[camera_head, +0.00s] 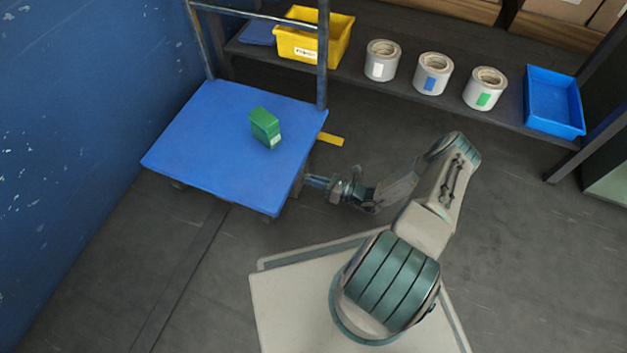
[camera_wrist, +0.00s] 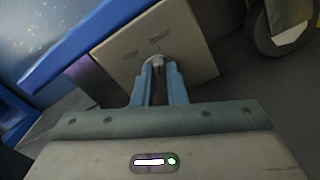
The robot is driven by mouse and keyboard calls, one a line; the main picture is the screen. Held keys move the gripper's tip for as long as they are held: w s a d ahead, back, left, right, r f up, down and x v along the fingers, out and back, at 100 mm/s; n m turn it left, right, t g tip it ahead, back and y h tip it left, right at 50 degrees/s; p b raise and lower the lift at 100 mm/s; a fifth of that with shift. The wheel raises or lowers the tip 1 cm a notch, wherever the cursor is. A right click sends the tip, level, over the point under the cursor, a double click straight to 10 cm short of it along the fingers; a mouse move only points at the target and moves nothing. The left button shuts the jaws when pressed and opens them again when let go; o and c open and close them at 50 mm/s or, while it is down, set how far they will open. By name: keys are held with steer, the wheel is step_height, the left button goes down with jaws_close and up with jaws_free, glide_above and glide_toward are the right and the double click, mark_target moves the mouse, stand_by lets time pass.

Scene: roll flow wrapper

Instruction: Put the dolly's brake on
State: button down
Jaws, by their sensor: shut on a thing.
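The dolly (camera_head: 205,150) is a blue flat platform with a dark tubular handle (camera_head: 322,60), standing against the blue wall. A beige plate (camera_wrist: 185,40) with two dark slots or marks is fixed at its side, under the blue deck edge (camera_wrist: 85,40). A small pale knob (camera_wrist: 155,59) sticks out from the plate. My gripper (camera_wrist: 158,72) is shut on this knob, its two blue fingers on either side. In the head view my gripper (camera_head: 308,181) reaches the dolly's right edge; the plate and knob are too small to make out there. A dolly wheel (camera_wrist: 285,28) shows at upper right.
A green box (camera_head: 265,128) lies on the deck. The floor at right is clear.

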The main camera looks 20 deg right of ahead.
steer(key=shift+f+m, duration=0.1)
steer(key=shift+m, duration=0.4)
steer(key=c, duration=1.5)
jaws_free()
steer(key=shift+o, duration=0.2)
steer(key=p+v, duration=0.3)
steer(key=v, duration=1.1)
steer(key=shift+p, duration=0.3)
